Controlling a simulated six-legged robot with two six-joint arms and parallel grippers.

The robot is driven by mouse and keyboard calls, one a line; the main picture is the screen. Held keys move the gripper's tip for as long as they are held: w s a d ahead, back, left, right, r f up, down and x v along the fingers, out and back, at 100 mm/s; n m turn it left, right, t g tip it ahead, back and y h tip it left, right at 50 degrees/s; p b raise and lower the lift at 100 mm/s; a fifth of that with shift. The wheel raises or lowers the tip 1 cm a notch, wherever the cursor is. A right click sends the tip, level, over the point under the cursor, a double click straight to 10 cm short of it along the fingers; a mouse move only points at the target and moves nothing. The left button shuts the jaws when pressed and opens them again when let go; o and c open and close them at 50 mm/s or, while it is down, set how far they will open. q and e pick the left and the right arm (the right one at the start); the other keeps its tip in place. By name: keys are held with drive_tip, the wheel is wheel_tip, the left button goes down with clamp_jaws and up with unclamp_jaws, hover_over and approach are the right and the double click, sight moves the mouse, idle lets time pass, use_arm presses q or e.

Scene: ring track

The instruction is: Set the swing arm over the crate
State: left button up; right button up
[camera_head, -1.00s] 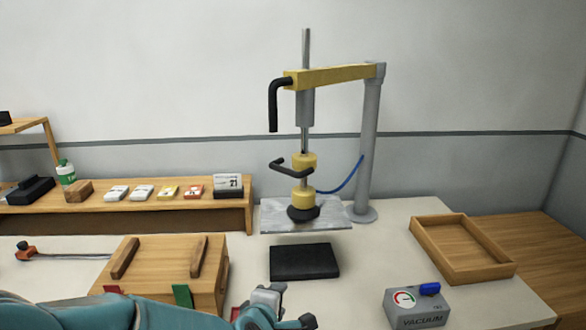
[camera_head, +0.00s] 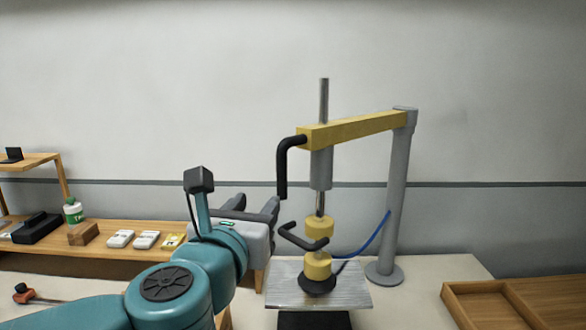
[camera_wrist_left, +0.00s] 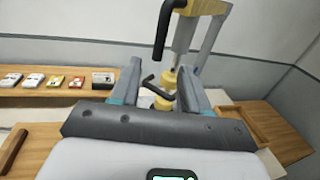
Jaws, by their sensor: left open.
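The swing arm (camera_head: 355,130) is a yellow beam on a grey post, with a black bent handle (camera_head: 283,170) at its left end. A vertical rod hangs from it to a yellow suction head (camera_head: 318,262) with a black grip bar and cup, on a grey metal plate (camera_head: 345,285). My left gripper (camera_head: 257,208) is open and empty, left of and below the handle. In the left wrist view, the handle (camera_wrist_left: 163,35) shows above and beyond the open fingers (camera_wrist_left: 160,85). A wooden crate (camera_wrist_left: 28,150) shows partly at lower left there; my arm mostly hides it in the head view. My right gripper is out of view.
A black block (camera_head: 314,320) lies below the plate. A wooden tray (camera_head: 482,305) stands at right. A shelf (camera_head: 110,252) with small boxes runs along the wall at left. A blue hose (camera_head: 375,238) runs from the suction head to the post.

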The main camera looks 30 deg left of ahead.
sight(281, 175)
use_arm(q)
drive_tip(key=p+x, duration=0.2)
drive_tip(key=x, duration=1.3)
drive_tip(key=shift+w, duration=0.4)
drive_tip(key=shift+s, duration=0.1)
clamp_jaws()
